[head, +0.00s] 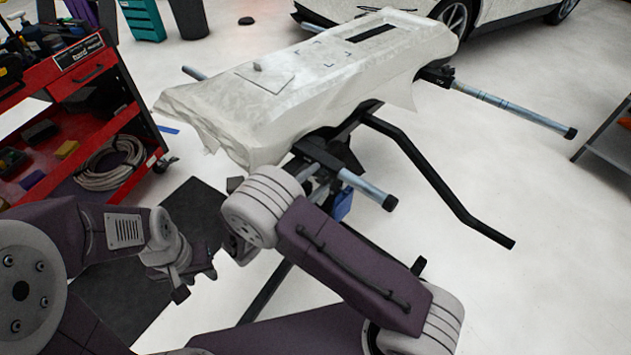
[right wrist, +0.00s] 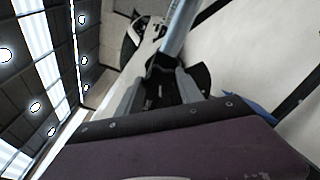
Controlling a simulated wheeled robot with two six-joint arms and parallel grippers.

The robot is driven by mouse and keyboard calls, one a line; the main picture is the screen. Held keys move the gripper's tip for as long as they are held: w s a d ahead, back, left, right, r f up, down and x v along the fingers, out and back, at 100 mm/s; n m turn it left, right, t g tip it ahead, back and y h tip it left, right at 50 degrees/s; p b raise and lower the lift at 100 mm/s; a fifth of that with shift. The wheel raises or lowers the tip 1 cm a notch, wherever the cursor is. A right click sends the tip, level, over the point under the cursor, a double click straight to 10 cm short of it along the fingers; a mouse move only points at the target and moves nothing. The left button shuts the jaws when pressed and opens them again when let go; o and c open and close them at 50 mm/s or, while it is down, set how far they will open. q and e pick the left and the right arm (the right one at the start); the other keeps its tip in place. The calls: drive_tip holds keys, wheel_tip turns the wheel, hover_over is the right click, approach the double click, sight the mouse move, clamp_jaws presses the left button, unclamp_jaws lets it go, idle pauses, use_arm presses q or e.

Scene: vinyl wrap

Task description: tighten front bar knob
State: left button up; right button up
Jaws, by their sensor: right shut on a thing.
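The front bar (head: 365,186) is a blue-grey tube with a black end cap, sticking out of a black clamp (head: 318,155) on the stand below the white-covered panel (head: 300,85). It also shows in the right wrist view (right wrist: 181,30), just beyond my right gripper (right wrist: 166,78). The right gripper's fingers are shut on a dark part at the bar's clamp, which seems to be the knob; the fingers mostly hide it. In the head view my right wrist and forearm hide this grip. My left gripper (head: 194,281) is left of the stand, fingers apart and empty, touching nothing.
A red tool cart (head: 95,150) with a coiled hose stands at the left. A black bent tube (head: 440,180) and a second bar (head: 510,105) stick out at the right. A dark mat (head: 115,290) lies on the floor.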

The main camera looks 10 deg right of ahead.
drive_tip(key=m+b, duration=0.2)
drive_tip(key=m, duration=0.2)
drive_tip(key=shift+f+m, duration=0.15)
drive_tip(key=shift+m, duration=0.25)
drive_tip(key=m+b, duration=0.3)
drive_tip(key=m, duration=0.1)
drive_tip(key=shift+f+m, duration=0.1)
drive_tip(key=shift+m, duration=0.2)
drive_tip(key=m+b, duration=0.7)
drive_tip(key=b, duration=0.2)
drive_tip(key=shift+f, duration=0.2)
drive_tip(key=m+b, duration=0.8)
drive_tip(key=b, duration=0.6)
drive_tip(key=shift+w+r, duration=0.1)
drive_tip(key=shift+r+m+b, duration=0.3)
drive_tip(key=shift+m+b, duration=0.6)
drive_tip(key=shift+b, duration=0.4)
drive_tip(key=o, duration=1.4)
